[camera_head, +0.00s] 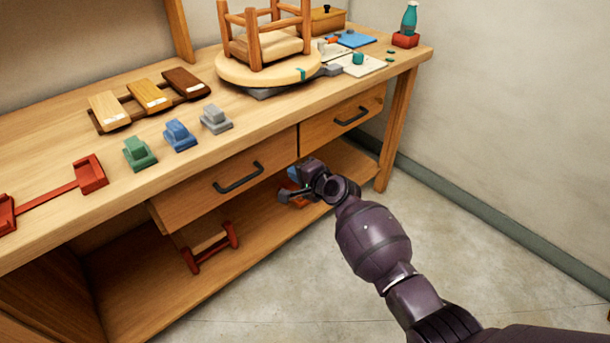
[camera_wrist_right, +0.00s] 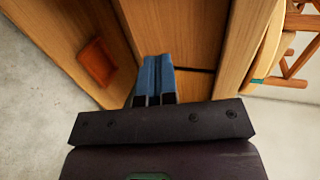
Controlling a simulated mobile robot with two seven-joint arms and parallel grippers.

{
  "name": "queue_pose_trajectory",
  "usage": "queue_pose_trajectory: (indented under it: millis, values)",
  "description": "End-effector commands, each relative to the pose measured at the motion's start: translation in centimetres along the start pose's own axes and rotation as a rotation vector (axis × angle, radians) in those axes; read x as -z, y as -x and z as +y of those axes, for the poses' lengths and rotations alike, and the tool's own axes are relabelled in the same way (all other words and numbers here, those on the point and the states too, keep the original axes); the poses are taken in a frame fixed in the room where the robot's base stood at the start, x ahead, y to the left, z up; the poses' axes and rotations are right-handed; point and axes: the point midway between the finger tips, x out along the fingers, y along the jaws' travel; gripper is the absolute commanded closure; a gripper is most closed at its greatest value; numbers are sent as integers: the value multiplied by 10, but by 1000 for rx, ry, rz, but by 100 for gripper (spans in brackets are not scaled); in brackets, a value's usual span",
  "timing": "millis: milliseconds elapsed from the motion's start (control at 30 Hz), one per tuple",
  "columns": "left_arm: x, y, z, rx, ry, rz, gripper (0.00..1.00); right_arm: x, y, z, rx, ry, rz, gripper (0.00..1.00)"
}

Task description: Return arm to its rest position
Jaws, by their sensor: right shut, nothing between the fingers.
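My right arm (camera_head: 370,235) reaches in from the lower right of the head view. Its gripper (camera_head: 293,184) is in front of the workbench, below the tabletop and near the drawer fronts. In the right wrist view the blue fingers (camera_wrist_right: 154,80) are together with nothing between them, pointing at the wooden front. The gripper holds nothing. My left gripper is not in view.
The bench has a left drawer (camera_head: 230,180) and a right drawer (camera_head: 343,118) with dark handles. A red-ended wooden piece (camera_head: 210,248) is on the lower shelf. Open floor (camera_head: 480,250) lies to the right.

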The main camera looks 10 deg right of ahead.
Motion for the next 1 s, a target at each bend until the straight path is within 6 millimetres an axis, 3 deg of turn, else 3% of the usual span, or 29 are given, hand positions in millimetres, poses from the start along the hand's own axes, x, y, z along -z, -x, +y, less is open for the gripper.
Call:
queue_pose_trajectory:
  millis: [233,633,767,900,1000]
  values:
    - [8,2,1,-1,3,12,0,0,26,-2,2,1,0,100]
    - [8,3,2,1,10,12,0,0,31,1,1,49,1,100]
    - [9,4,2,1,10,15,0,4,32,-7,5,204,29,100]
    - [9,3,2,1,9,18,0,8,41,-42,41,463,89,100]
    - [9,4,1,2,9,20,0,11,56,-55,49,628,141,100]
